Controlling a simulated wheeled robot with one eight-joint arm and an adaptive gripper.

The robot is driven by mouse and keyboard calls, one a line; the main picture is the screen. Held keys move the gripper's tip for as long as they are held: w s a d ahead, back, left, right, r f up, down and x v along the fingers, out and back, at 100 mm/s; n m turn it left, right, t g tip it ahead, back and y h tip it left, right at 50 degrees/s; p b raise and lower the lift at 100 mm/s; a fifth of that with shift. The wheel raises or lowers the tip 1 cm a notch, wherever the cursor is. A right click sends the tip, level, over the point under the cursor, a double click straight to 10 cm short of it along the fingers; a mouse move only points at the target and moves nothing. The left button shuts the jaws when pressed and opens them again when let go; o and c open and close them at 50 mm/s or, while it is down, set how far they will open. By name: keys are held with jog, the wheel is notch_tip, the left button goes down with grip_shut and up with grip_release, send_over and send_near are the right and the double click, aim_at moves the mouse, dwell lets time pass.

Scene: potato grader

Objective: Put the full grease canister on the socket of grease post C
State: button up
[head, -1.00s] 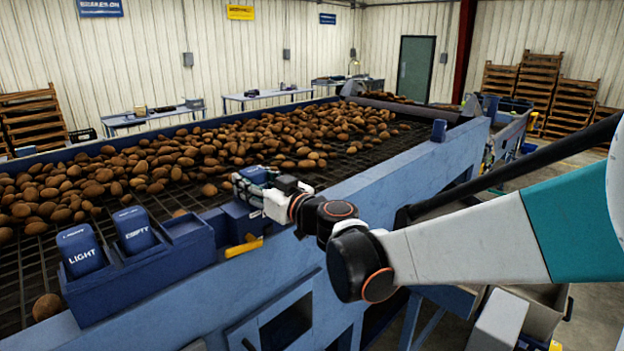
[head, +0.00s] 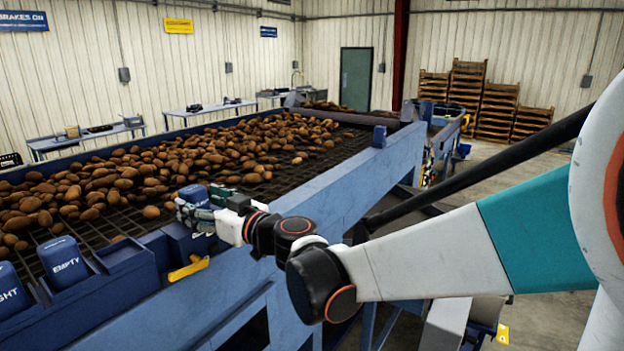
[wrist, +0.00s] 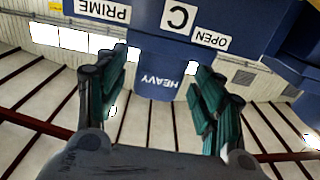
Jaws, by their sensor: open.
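A blue canister marked HEAVY (wrist: 160,82) shows between my fingers in the wrist view, where the picture is upside down. Its blue top (head: 194,193) shows at my gripper in the head view. It adjoins the blue post marked C (wrist: 178,15) and appears to stand upright on it. The post also shows in the head view (head: 187,240). My gripper (head: 197,208) is open, its teal fingers on either side of the canister; the wrist view shows gaps beside it (wrist: 160,92). The socket contact is hidden.
Blue canisters marked EMPTY (head: 63,262) and LIGHT (head: 10,292) stand in a rack (head: 112,283) left of the post. A yellow lever (head: 188,268) sticks out below the post. The potato-covered grader (head: 235,150) lies behind.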

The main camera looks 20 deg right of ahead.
jog(key=v, duration=0.9)
jog(key=s+d+f+m+g+h, duration=0.1)
jog(key=s+f+m+g+h, duration=0.15)
jog(key=s+f+g, duration=0.5)
jog(key=s+d+f+m+h, duration=0.2)
jog(key=s+d+f+h, duration=0.1)
jog(key=s+d, duration=0.3)
jog(key=s+d+f+m+h, duration=0.2)
jog(key=s+d+f+h, duration=0.2)
jog(key=s, duration=0.3)
jog(key=shift+s+d+f+b, duration=0.3)
jog(key=shift+s+d+f, duration=0.15)
jog(key=shift+d, duration=0.45)
jog(key=shift+h, duration=0.25)
